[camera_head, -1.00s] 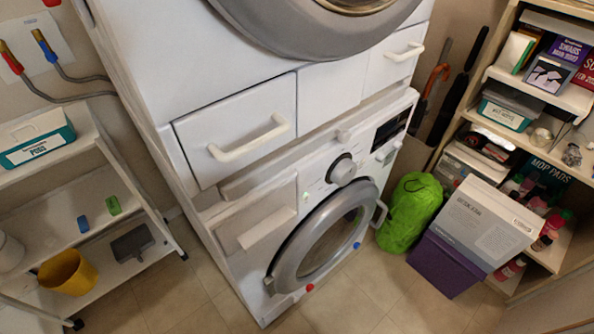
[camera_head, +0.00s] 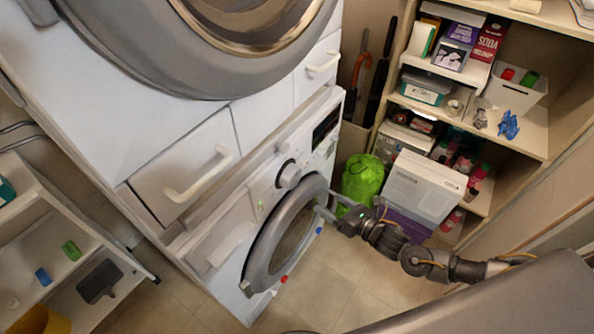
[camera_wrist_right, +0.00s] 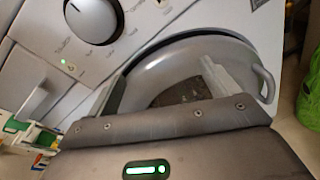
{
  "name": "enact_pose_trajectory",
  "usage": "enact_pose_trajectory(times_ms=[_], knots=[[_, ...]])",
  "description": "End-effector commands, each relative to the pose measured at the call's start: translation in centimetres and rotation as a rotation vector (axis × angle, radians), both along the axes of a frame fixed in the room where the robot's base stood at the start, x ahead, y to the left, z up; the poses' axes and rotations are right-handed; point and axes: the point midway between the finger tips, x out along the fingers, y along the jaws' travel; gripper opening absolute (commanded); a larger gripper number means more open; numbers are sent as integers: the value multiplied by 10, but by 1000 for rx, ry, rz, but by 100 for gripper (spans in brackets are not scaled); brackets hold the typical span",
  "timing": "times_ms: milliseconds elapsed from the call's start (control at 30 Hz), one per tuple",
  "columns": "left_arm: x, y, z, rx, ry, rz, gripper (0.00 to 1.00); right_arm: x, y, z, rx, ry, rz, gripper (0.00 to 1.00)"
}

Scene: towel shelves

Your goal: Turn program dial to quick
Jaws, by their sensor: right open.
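The program dial (camera_head: 288,175) is a round knob on the white front panel of the lower washing machine (camera_head: 262,192). My left gripper is not in view.
A green bag (camera_head: 361,180) and a white box (camera_head: 425,190) on a purple bin stand right of the machine, near my right arm. Shelves (camera_head: 520,130) stand at the right. An upper machine with a drawer (camera_head: 190,170) is above. The floor in front is partly clear.

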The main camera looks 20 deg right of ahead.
Motion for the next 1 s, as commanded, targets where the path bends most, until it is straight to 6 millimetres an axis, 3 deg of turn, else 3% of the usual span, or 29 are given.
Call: enact_pose_trajectory(times_ms=[33,100,233,567,1000], knots=[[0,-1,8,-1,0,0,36,-5,8,30,-65,-88,56,87],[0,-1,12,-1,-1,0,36,-13,17,55,-142,-192,112,87],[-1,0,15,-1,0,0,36,-23,25,82,-226,-309,164,87],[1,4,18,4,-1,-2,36,-19,34,90,-254,-349,175,87],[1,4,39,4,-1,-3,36,40,83,91,-251,-348,175,87]])
